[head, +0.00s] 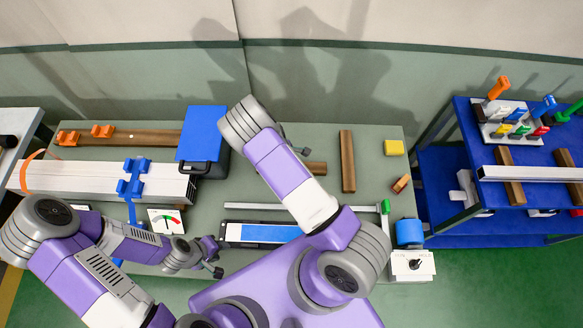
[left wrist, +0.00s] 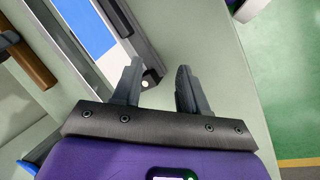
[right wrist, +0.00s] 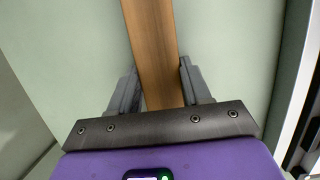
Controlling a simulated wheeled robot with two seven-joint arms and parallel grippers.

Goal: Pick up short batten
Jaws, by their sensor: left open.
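A brown wooden batten (head: 316,168) lies on the grey-green bench in the head view, its left part hidden by my right arm. Another brown batten (head: 348,160) lies just right of it. In the right wrist view a brown batten (right wrist: 150,45) runs between the fingers of my right gripper (right wrist: 159,66). These fingers stand apart, one on each side of the wood; whether they touch it is unclear. In the head view my right arm mostly hides that gripper. My left gripper (head: 217,257) is open and empty near the bench's front edge; it also shows in the left wrist view (left wrist: 160,68).
A blue-lidded bin (head: 203,133), white profiles (head: 100,180) with blue clamps, and a longer batten (head: 150,139) occupy the left. A yellow block (head: 394,148) and small wooden piece (head: 401,184) lie right. A blue-topped rail (head: 262,233) lies at the front. A blue cart (head: 455,190) stands right.

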